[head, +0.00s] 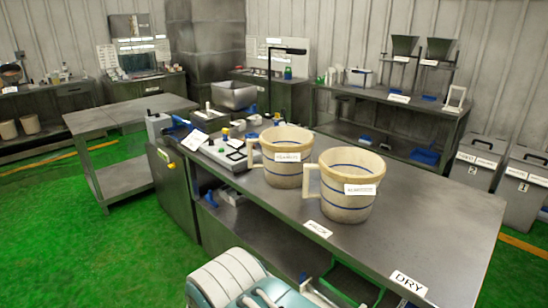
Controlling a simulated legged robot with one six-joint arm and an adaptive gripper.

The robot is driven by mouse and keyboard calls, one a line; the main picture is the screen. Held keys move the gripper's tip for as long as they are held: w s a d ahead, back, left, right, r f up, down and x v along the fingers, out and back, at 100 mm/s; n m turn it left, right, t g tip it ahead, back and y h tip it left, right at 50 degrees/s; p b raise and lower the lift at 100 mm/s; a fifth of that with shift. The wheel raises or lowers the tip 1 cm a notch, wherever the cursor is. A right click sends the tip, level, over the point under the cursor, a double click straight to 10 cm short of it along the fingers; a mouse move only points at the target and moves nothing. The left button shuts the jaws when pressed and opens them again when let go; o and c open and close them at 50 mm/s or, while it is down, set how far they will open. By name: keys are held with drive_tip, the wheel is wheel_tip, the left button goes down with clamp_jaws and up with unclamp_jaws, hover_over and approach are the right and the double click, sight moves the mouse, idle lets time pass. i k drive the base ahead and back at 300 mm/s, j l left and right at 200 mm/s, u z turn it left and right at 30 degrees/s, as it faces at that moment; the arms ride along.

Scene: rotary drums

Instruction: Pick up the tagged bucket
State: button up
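Two cream buckets with blue bands stand upright on the dark metal table, close together. The nearer bucket (345,207) has a white tag (360,189) on its front right side and a handle on its left. The farther bucket (282,178) stands to its left and slightly behind, also with a white tag (287,157) and a left-side handle. The print on both tags is too small to read. My gripper is not in view; a pale part of my own body shows at the bottom edge.
The metal table (420,220) carries "DRY" (408,283) and another label (317,229) along its front edge. A device with a grey tray (233,95) stands left of the buckets. The table right of the nearer bucket is clear. Green floor (60,220) is open at left.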

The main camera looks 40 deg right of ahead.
sight(286, 150)
drive_tip(key=i+j+z, duration=0.1)
drive_tip(key=i, duration=1.3)
drive_tip(key=i+z, duration=0.65)
drive_tip(key=i+j+z, duration=0.1)
drive_tip(key=z, duration=0.25)
drive_tip(key=i+z, duration=0.2)
drive_tip(key=z, duration=0.3)
drive_tip(key=i+z, duration=0.15)
drive_tip(key=z, duration=0.3)
drive_tip(key=i+j+z, duration=0.1)
drive_tip(key=z, duration=0.4)
drive_tip(key=i+j+z, duration=0.2)
drive_tip(key=z, duration=0.25)
